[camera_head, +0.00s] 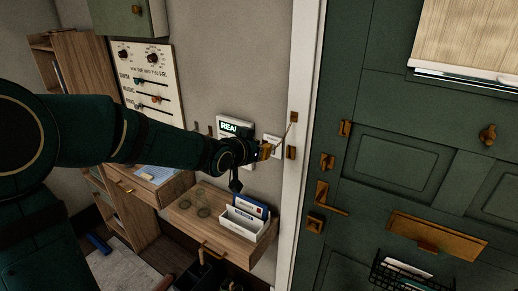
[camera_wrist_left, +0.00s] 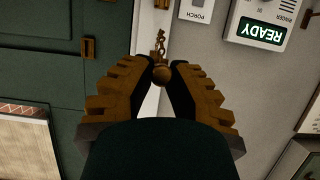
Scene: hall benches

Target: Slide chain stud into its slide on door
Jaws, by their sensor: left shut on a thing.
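The chain stud (camera_wrist_left: 161,76) is a small round brass-coloured knob between the fingertips of my left gripper (camera_wrist_left: 161,82), which is shut on it. The gripper also shows in the head view (camera_head: 268,151), just left of the white door frame. The chain (camera_wrist_left: 160,44) runs from the stud to a brass mount (camera_head: 294,117) on the frame. The slide appears to be the brass plate (camera_head: 345,128) near the door's edge; it also shows in the wrist view (camera_wrist_left: 88,48). The stud is apart from it. My right gripper is in neither view.
The green door (camera_head: 390,120) looks shut and has a lever handle (camera_head: 331,198), a knob (camera_head: 487,134) and a letter plate (camera_head: 435,238). A lit READY panel (camera_wrist_left: 262,30) is on the wall. A wooden shelf (camera_head: 215,223) with a letter holder (camera_head: 245,219) sits below my gripper.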

